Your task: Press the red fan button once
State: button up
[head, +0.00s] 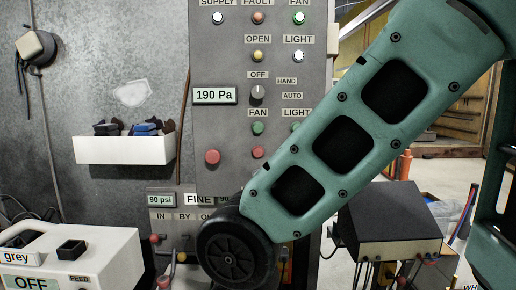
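The grey control panel (207,125) stands upright in the middle of the head view. Under its FAN label (257,113) is a green button (257,128), with the small red fan button (257,153) directly below it. A larger red button (212,157) sits to the left. My green arm crosses in front of the panel's right side and hides part of the LIGHT column. The red fan button shows clear of the arm. My gripper is not in view, so its state and its distance from the button do not show.
A lower panel with a 90 psi display (160,200) and handles is partly behind my arm. A white machine (105,255) marked OFF stands at lower left. A white wall bin (125,150) hangs at left. A dark box (392,222) stands at right.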

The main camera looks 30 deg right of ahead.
aim_at(257, 152)
jog(key=k+l+z, duration=0.2)
jog(key=l, duration=0.2)
jog(key=l+z, duration=0.2)
jog(key=l, duration=0.2)
jog(key=k+l+z, duration=0.1)
jog(key=l+z, duration=0.15)
jog(key=l, duration=0.15)
